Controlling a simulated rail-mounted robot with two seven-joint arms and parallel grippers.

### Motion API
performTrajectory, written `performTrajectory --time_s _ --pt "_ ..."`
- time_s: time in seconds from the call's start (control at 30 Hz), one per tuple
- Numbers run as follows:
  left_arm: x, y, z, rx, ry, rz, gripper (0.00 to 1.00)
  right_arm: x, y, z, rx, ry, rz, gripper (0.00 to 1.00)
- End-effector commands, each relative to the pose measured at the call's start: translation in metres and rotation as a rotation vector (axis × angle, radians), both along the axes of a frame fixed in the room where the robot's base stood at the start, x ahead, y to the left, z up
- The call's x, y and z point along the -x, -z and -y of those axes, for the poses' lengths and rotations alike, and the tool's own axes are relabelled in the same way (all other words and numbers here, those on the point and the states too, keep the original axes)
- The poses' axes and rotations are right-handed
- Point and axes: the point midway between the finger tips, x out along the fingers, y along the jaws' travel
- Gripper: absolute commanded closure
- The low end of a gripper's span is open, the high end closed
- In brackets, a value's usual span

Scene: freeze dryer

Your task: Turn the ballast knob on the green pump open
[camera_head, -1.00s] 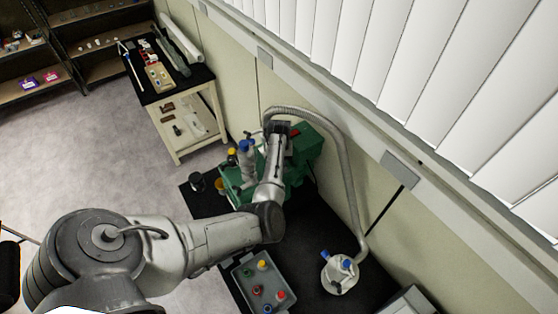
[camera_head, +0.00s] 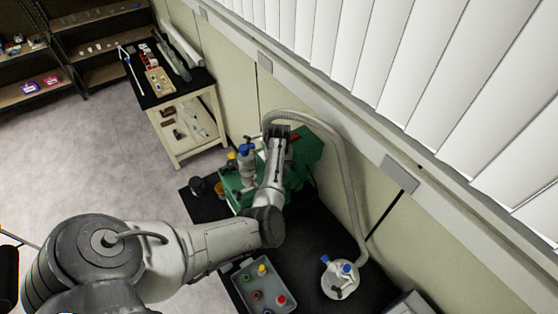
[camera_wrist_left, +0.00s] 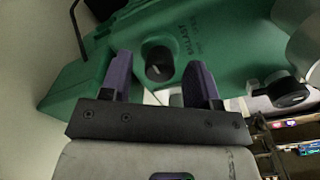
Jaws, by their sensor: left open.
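The green pump (camera_head: 310,148) stands on the black mat by the wall, partly hidden behind my left arm. In the left wrist view its green housing (camera_wrist_left: 235,60) fills the upper part, with the word BALLAST printed on it. The black ballast knob (camera_wrist_left: 158,65) sits beside that label. My left gripper (camera_wrist_left: 159,68) is open, its two purple-dark fingers on either side of the knob; I cannot tell whether they touch it. In the head view the left gripper (camera_head: 278,130) is over the pump and the knob is hidden. My right gripper is not seen.
A second black knob (camera_wrist_left: 288,93) is right of the fingers. A grey hose (camera_head: 345,180) arches from the pump to a white vessel (camera_head: 340,280). A grey tray (camera_head: 250,292) with coloured items lies in front. A side table (camera_head: 185,125) stands at the back left.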

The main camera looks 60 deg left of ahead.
Motion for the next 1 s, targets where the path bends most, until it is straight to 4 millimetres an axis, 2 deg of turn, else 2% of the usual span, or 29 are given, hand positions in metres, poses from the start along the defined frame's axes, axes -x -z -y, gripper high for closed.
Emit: performTrajectory --time_s 0.17,0.5,0.7,1.0 --pt "-0.001 -0.018 0.0 -0.003 -0.001 0.003 0.44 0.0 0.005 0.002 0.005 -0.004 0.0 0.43" --pt "-0.001 -0.085 0.0 -0.005 -0.001 0.004 0.44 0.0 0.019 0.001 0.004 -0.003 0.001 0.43" --pt "-0.001 -0.116 0.0 -0.002 0.0 0.003 0.44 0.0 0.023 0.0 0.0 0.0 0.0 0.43" --pt "0.0 -0.136 0.0 0.001 0.001 0.001 0.44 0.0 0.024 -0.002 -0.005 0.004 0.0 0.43"
